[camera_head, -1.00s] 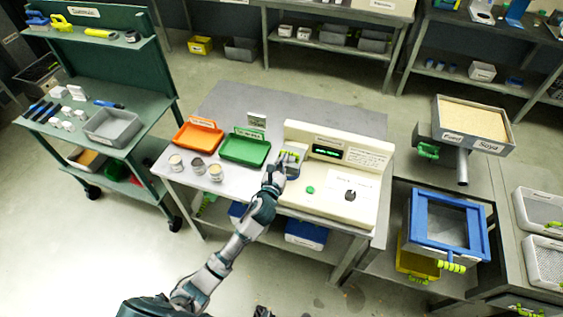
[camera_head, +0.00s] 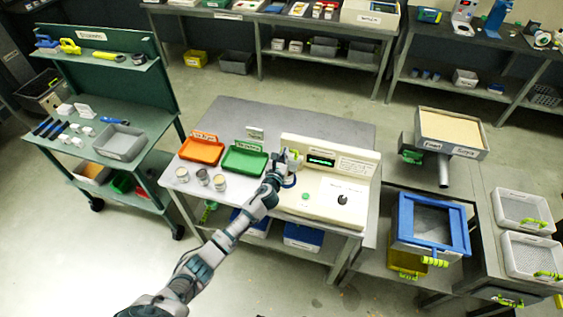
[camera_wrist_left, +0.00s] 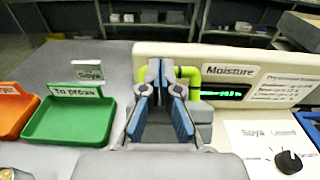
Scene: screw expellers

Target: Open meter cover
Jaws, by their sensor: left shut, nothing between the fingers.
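The cream moisture meter (camera_head: 322,205) stands on the grey table, with a lit green display. At its left end is the grey cover (camera_wrist_left: 202,115) with a bright green handle (camera_wrist_left: 188,74), both partly hidden behind my gripper in the left wrist view. My left gripper (camera_wrist_left: 160,70) is shut and empty, its blue-padded fingers together just left of the handle. In the head view, the left gripper (camera_head: 280,157) is over the meter's left end and hides much of the cover. I cannot tell whether the fingers touch the handle. My right gripper is not in view.
An orange tray (camera_head: 201,150) and a green tray (camera_head: 244,161) lie left of the meter, with several small cups (camera_head: 203,177) in front. A green button (camera_head: 305,197) and a black knob (camera_head: 342,199) are on the meter's top. A blue-framed bin (camera_head: 432,246) stands right.

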